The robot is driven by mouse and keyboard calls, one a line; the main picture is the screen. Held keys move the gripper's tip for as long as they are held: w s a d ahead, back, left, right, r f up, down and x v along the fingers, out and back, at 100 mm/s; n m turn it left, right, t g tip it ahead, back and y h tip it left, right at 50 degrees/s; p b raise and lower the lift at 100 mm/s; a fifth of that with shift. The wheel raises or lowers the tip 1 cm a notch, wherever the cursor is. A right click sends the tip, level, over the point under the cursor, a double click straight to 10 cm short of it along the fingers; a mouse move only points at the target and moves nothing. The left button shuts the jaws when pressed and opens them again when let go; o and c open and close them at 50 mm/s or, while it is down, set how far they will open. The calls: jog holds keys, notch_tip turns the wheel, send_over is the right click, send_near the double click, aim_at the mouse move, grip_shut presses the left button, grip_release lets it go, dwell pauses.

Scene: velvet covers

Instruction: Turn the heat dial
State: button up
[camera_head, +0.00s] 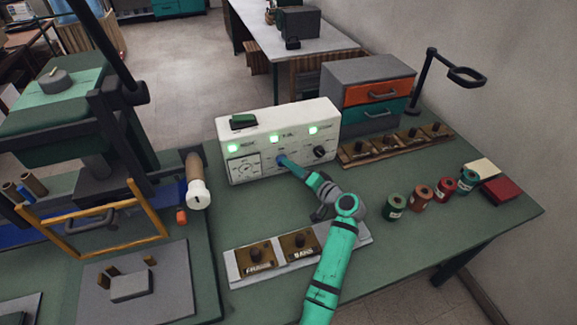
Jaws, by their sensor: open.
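A white control box (225,130) stands at the back middle of the green bench, with several lit green lamps on its upper front. A black dial (320,152) is on the right of its front. A gauge-like panel (245,167) is on the left. My teal arm reaches up from the lower right, and my gripper (287,164) is at the middle of the box's front. A small blue part, possibly a dial, shows at its tip. The fingers are open, but too small to see clearly; I cannot tell if they touch it. The labels are too small to tell which dial is heat.
A grey drawer unit (355,68) and a tray of black knobs (398,145) stand right of the box. Another knob panel (238,276) lies in front. Several spools (420,198) are at right. A dark press frame (108,105) fills the left.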

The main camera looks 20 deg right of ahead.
jog(key=v, duration=0.7)
jog(key=shift+w, duration=0.1)
